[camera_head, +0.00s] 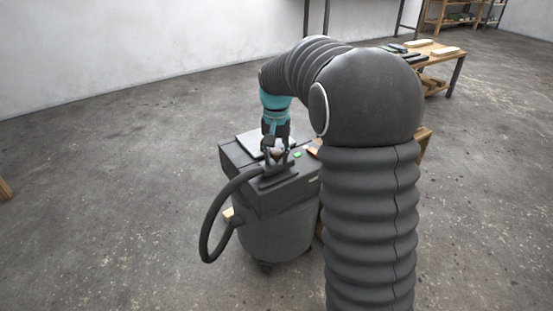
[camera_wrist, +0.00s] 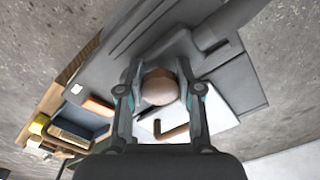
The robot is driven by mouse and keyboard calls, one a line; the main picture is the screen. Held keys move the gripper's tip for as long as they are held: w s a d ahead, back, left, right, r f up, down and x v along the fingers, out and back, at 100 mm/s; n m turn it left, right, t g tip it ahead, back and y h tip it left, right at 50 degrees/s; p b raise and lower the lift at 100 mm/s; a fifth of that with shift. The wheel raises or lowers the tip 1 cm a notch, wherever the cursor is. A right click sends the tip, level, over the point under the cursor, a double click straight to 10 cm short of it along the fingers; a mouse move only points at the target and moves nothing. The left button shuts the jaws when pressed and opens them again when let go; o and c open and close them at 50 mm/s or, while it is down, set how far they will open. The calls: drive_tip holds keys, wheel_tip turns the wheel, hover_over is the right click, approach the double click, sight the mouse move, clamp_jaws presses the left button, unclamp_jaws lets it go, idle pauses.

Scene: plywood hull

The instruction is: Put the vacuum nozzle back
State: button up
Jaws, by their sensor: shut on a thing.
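My gripper (camera_head: 277,155) is over the top of the grey vacuum (camera_head: 270,199). In the wrist view its two fingers (camera_wrist: 160,93) are shut on a round brownish knob (camera_wrist: 160,86). The knob appears to belong to the dark grey vacuum nozzle (camera_head: 282,178), which lies at the top of the vacuum. A thick dark hose (camera_head: 212,217) loops from the nozzle down the vacuum's left side. It also shows at the upper right of the wrist view (camera_wrist: 225,22). Whether the nozzle rests on the top or hangs just above it, I cannot tell.
A pale flat panel (camera_head: 249,139) lies at the back of the vacuum top. A small green light (camera_head: 297,155) shows beside my gripper. A wooden bench (camera_head: 440,57) with several items stands at the back right. The concrete floor at left (camera_head: 110,170) is mostly clear.

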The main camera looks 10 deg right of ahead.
sight(276, 153)
drive_tip(key=shift+f, duration=0.35)
drive_tip(key=shift+f, duration=0.15)
drive_tip(key=o, duration=1.1)
wheel_tip(276, 153, up, 12)
drive_tip(key=p, duration=0.2)
drive_tip(key=s+r+n+t, duration=0.1)
drive_tip(key=s+r, duration=0.2)
drive_tip(key=s, duration=0.5)
drive_tip(key=s+f+n+t, duration=0.1)
drive_tip(key=s+f, duration=0.1)
drive_tip(key=s, duration=0.5)
drive_tip(key=s+f+n+t, duration=0.1)
drive_tip(key=s+f+t, duration=0.1)
drive_tip(key=s, duration=0.6)
drive_tip(key=s+f+n+t, duration=0.1)
drive_tip(key=s+f, duration=0.1)
drive_tip(key=s, duration=0.5)
drive_tip(key=shift+s+a+t, duration=0.2)
drive_tip(key=shift+a+t, duration=0.1)
drive_tip(key=shift+a, duration=0.05)
